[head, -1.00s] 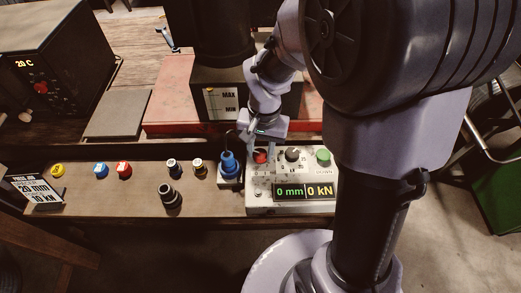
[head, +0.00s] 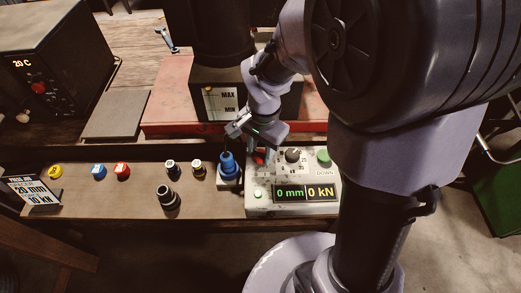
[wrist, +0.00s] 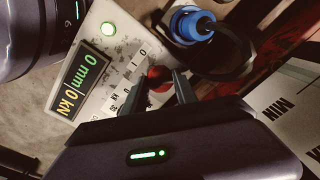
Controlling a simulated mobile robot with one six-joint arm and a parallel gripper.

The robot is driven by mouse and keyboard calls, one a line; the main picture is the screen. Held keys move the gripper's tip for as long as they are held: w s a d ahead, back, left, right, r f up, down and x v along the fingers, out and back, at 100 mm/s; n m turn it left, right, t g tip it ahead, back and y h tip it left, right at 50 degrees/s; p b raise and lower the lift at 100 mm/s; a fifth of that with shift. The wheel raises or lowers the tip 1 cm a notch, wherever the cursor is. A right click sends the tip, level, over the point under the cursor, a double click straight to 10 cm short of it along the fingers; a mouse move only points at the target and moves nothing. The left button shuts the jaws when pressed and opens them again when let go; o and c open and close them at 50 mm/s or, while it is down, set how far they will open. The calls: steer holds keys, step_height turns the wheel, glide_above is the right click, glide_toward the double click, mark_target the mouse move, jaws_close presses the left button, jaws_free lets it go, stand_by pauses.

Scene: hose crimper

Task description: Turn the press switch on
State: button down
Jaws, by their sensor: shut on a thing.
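The press control box (head: 300,211) is a pale panel at the table's front edge. Its lit display (head: 304,192) reads 0 mm and 0 kN. A red knob (head: 259,157) sits at the box's upper left, and the wrist view shows it (wrist: 159,74) between my fingers. My gripper (head: 264,152) reaches down from above and is shut on this red knob. The fingers partly cover the knob and its printed marks.
A black dial (head: 293,155) and a green DOWN button (head: 323,158) sit right of the knob. A blue fitting (head: 228,166) stands close to the box's left. Several fittings and coloured caps lie further left, with a sign (head: 36,193) reading 20 mm, 10 kN.

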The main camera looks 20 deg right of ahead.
mark_target(263, 156)
steer(key=c, duration=1)
jaws_free()
steer(key=shift+o, duration=0.2)
step_height(263, 156, up, 17)
steer(key=p, duration=0.7)
steer(key=shift+s+d+r, duration=0.2)
steer(key=shift+s+d, duration=0.05)
steer(key=shift+s, duration=0.15)
steer(key=s+a+n+t+b, duration=0.2)
steer(key=s+n+b, duration=0.1)
steer(key=s, duration=0.3)
steer(key=s+a+n+t+y+b, duration=0.1)
steer(key=s+a+n+t+b, duration=0.1)
steer(key=s, duration=0.4)
steer(key=shift+a+f+n+t+y+b, duration=0.35)
steer(key=shift+n+t+b, duration=0.2)
steer(key=shift+n+t, duration=0.2)
